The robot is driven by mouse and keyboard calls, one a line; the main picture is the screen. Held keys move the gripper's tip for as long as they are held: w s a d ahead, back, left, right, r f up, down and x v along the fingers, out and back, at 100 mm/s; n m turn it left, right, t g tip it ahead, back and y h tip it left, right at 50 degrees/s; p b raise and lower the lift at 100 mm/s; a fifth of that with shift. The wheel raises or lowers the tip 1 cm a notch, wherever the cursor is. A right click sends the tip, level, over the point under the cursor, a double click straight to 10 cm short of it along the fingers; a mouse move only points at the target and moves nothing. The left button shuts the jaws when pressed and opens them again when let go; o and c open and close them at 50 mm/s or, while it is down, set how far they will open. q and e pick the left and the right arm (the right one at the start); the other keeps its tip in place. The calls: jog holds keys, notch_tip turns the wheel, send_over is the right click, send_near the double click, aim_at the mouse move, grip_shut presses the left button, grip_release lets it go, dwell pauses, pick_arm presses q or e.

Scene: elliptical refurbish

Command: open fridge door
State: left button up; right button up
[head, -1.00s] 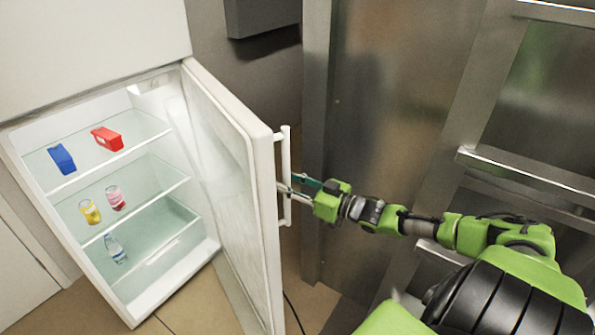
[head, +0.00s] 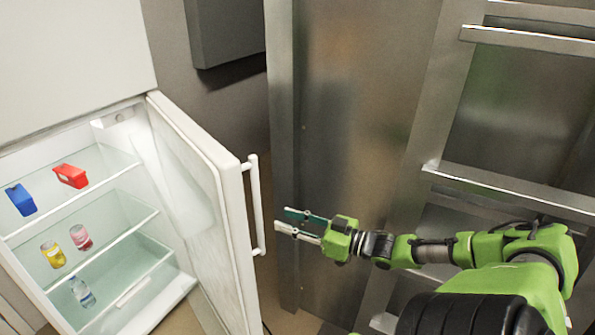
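The white fridge door (head: 205,190) stands wide open, hinged on the right side of the fridge, with its inner face partly in view. Its white bar handle (head: 257,205) is upright on the door's outer edge. My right gripper (head: 282,221) is open and empty, just right of the handle and apart from it, with the two fingers pointing left. The fridge interior (head: 120,225) shows glass shelves. My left gripper is not in view.
On the shelves are a blue carton (head: 21,200), a red carton (head: 71,176), a yellow jar (head: 53,254), a pink jar (head: 81,237) and a clear bottle (head: 83,291). A metal cabinet (head: 350,110) with bar handles stands close behind my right arm.

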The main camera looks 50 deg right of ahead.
jog(key=shift+v, duration=1.1)
jog(key=shift+c, duration=0.5)
